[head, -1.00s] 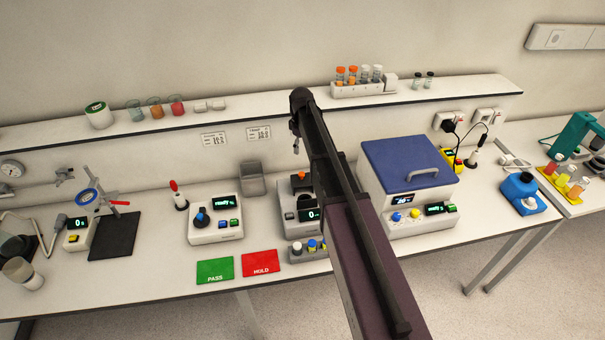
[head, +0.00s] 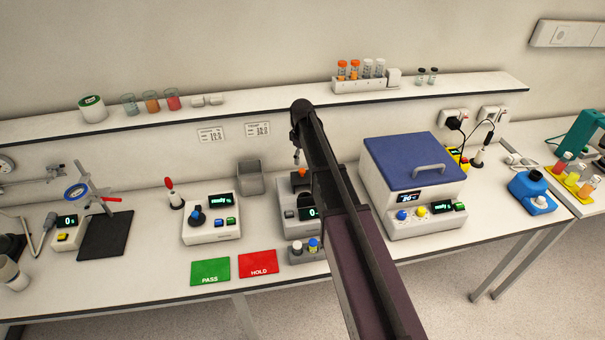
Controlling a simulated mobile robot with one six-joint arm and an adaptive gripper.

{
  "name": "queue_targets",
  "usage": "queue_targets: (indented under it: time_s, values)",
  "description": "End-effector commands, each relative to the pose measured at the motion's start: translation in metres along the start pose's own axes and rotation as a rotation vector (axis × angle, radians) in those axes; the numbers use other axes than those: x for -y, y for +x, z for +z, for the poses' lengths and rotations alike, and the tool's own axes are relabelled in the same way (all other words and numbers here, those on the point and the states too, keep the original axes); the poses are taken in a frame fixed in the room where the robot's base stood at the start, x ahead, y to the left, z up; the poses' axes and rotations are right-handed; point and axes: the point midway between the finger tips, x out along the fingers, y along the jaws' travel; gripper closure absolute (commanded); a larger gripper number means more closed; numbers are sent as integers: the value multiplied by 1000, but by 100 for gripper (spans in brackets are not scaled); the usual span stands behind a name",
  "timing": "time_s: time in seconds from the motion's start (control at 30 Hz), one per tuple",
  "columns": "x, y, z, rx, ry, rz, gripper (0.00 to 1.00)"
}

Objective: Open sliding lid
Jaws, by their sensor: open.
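A white box-shaped device (head: 375,195) stands on the bench right of my arm, with a flat blue lid (head: 404,160) on top. The lid covers the whole top and carries a grey handle (head: 430,168) near its front right edge. The device's front has a display, a blue knob, a yellow knob and a second small display. My gripper (head: 298,157) shows only as a small part at the far end of my arm, above the back of the bench. It is open, left of the lid and apart from it. My arm hides most of it.
A grey device (head: 291,219) stands partly behind my arm. Left are a white device (head: 209,227), a green PASS mat (head: 210,271) and a red HOLD mat (head: 258,264). The wall shelf (head: 240,107) holds beakers and a tube rack (head: 362,86).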

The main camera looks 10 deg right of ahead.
Motion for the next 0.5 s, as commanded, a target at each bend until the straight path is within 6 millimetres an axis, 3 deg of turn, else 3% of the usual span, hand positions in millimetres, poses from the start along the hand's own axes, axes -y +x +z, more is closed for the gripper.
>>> queue_targets:
  time_s: [0.5]
  values:
    - [-1,43,1,0,1,0,30]
